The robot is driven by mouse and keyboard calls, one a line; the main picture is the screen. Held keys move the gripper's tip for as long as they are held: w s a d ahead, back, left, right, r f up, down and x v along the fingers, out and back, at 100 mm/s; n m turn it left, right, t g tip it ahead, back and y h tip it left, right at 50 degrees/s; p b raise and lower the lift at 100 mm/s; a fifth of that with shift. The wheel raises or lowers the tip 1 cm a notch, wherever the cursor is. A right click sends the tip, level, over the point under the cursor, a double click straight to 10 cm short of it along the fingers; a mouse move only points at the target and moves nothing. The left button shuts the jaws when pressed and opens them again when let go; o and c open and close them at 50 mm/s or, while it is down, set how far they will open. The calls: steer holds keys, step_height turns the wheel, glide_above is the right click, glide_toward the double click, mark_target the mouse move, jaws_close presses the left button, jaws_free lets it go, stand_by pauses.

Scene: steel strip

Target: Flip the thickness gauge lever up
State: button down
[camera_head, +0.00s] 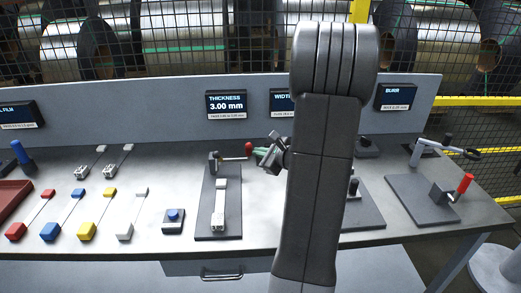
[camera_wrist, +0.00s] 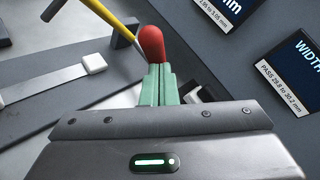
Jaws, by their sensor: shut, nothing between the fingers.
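The thickness gauge's dark base plate (camera_head: 205,219) is on the bench below the thickness display, with a pale metal strip (camera_head: 219,204) on it. Its lever sticks out sideways, close to level, and ends in a red knob (camera_head: 249,148). My gripper (camera_head: 261,154) is just right of the knob, its green fingers shut and empty. In the wrist view the red knob (camera_wrist: 151,43) shows right at the fingertips (camera_wrist: 158,70), and a yellow rod (camera_wrist: 112,22) runs to it from the upper left. I cannot tell whether the fingers touch the knob.
The thickness display (camera_head: 226,104) reads 3.00 mm. My arm hides the middle of the bench and part of another gauge. A gauge with a red handle (camera_head: 465,184) stands at the right. Coloured blocks on thin rods and a blue button (camera_head: 173,215) are to the left.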

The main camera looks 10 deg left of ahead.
steer(key=w+r+p, duration=0.1)
steer(key=w+r+g+p, duration=0.1)
steer(key=p, duration=0.1)
steer(key=shift+w+a+m, duration=0.2)
steer(key=shift+a+m, duration=0.1)
steer(key=shift+a, duration=0.05)
